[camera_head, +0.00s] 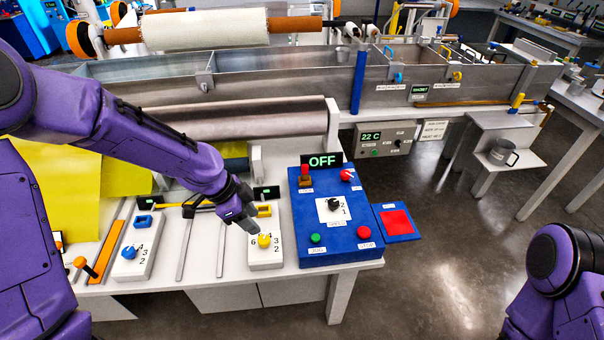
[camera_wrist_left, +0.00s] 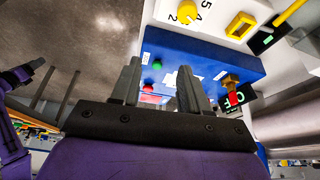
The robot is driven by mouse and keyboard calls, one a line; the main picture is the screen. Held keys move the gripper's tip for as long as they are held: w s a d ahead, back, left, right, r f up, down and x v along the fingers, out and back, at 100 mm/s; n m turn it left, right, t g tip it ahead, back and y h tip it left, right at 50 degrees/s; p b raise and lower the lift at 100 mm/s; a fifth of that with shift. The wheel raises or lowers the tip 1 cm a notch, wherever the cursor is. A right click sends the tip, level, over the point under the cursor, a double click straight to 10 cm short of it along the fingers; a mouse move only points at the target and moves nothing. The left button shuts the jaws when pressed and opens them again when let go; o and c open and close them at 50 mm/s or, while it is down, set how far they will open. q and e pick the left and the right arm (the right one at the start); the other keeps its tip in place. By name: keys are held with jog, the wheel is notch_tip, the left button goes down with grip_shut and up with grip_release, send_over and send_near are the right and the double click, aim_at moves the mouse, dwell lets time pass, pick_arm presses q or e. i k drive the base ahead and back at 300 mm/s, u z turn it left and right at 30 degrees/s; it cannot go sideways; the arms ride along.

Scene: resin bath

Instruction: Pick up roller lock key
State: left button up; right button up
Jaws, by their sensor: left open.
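A red-topped piece on a brass-coloured base (camera_head: 305,175), probably the roller lock key, stands at the back left of the blue control box (camera_head: 345,232). It also shows in the left wrist view (camera_wrist_left: 232,90), right of my fingers and apart from them. My left gripper (camera_head: 247,222) is open, over the white panel with the yellow knob, left of the blue box. In the left wrist view its two grey fingers (camera_wrist_left: 157,70) stand apart with nothing between them. My right gripper is out of view; only part of that arm shows.
The blue box carries a black dial (camera_head: 334,204), a green button (camera_head: 316,238) and red controls. The white panel (camera_head: 265,254) has a yellow knob (camera_head: 264,241). A metal roller (camera_head: 240,118) lies behind. Open floor is to the right.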

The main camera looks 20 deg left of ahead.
aim_at(305, 167)
jog(key=i, duration=0.95)
jog(key=z, duration=0.05)
